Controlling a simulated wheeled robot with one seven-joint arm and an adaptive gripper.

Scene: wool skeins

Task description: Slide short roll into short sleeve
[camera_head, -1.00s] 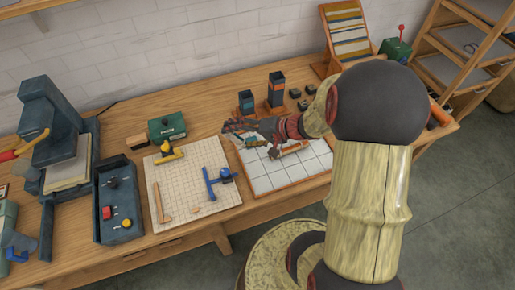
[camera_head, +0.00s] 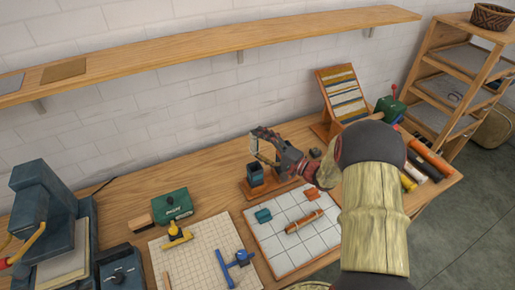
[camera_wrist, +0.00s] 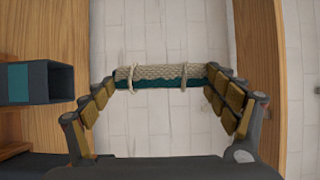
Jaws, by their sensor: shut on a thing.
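My gripper (camera_wrist: 160,95) is shut on the short roll (camera_wrist: 160,72), a cream knitted roll with a teal side and two pale ties. It spans between the finger pads in the wrist view. The short sleeve (camera_wrist: 38,82) is a dark square tube with a teal band, at the left of that view. Its open end faces the roll, roughly in line with it, with a gap between. In the head view my gripper (camera_head: 264,142) is above and close to the short sleeve (camera_head: 255,174), which stands upright on a wooden base. The roll is hard to make out there.
A white tiled mat (camera_head: 274,238) holds a brown roll (camera_head: 304,222), a teal piece (camera_head: 263,215) and an orange piece (camera_head: 313,195). A green box (camera_head: 172,204) stands at the left. A wooden shelf (camera_head: 215,45) runs along the wall above. The taller sleeve is hidden behind my gripper.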

